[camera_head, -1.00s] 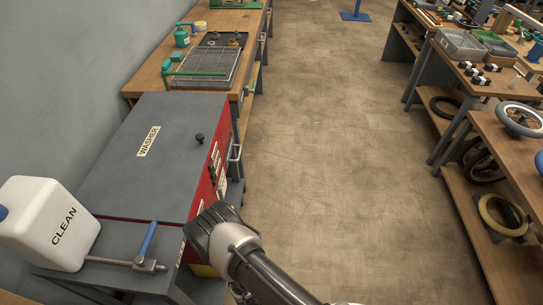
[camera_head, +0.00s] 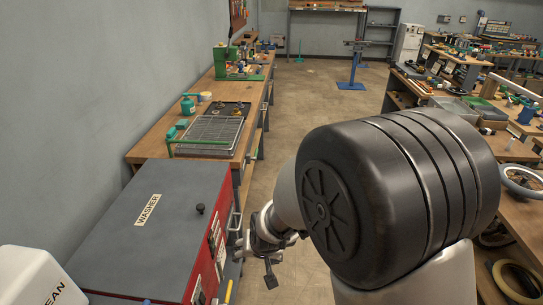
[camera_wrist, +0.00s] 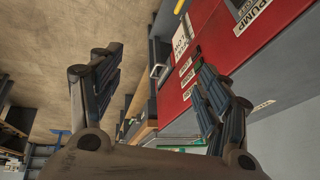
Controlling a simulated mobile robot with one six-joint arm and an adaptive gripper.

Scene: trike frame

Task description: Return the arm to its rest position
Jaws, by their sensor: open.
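My gripper (camera_head: 256,260) hangs in the aisle in the head view, just right of the red front of the grey-topped washer (camera_head: 150,228). Part of it is small and hidden behind my own large dark arm joint. In the wrist view my gripper (camera_wrist: 155,58) has its two fingers spread wide apart, with nothing between them. The washer's red panel (camera_wrist: 222,45) with white labels shows behind the right finger. The gripper appears apart from the washer.
A wooden bench (camera_head: 150,150) with a wire rack (camera_head: 208,134) stands along the left wall. A white jug (camera_head: 38,278) is at lower left. Shelved benches with tyres (camera_head: 518,280) line the right.

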